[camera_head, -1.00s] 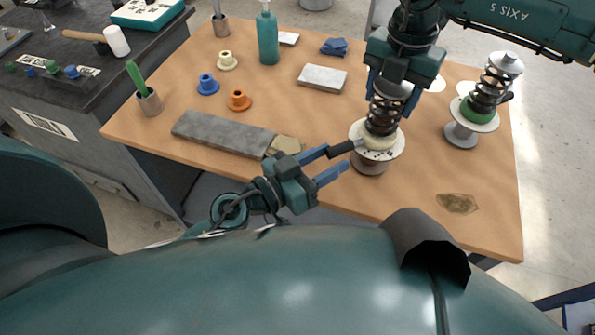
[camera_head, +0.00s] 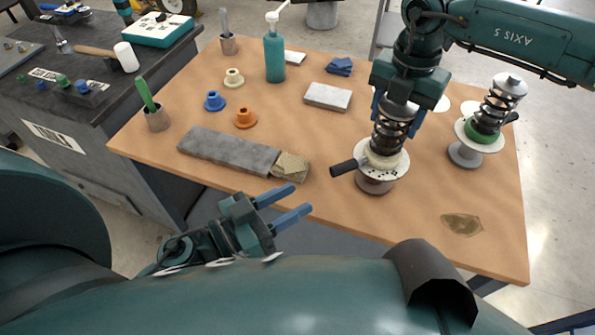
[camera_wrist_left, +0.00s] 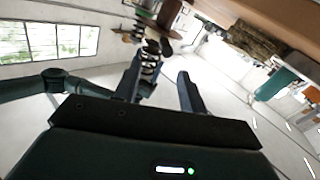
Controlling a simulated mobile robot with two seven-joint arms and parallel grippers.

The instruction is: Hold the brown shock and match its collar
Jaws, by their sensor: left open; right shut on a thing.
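The brown shock (camera_head: 392,132), with a dark coil spring, stands upright on a round stand (camera_head: 376,184) at the table's right front. A cream collar (camera_head: 383,158) sits under its spring above a pale disc. My right gripper (camera_head: 397,112) is shut on its upper end. A black-handled tool (camera_head: 347,167) sticks out to the left at collar height. Loose cream (camera_head: 234,78), blue (camera_head: 214,101) and orange (camera_head: 245,118) collars lie at the table's left. My left gripper (camera_head: 297,202) is open and empty off the table's front edge, apart from the tool; its fingers also show in the left wrist view (camera_wrist_left: 158,78).
A second shock with a green collar (camera_head: 483,133) stands at the right. A grey bar (camera_head: 230,150) lies along the front left, beside a brown block (camera_head: 290,166). A teal bottle (camera_head: 274,58) and a grey slab (camera_head: 327,96) are further back. The middle of the table is clear.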

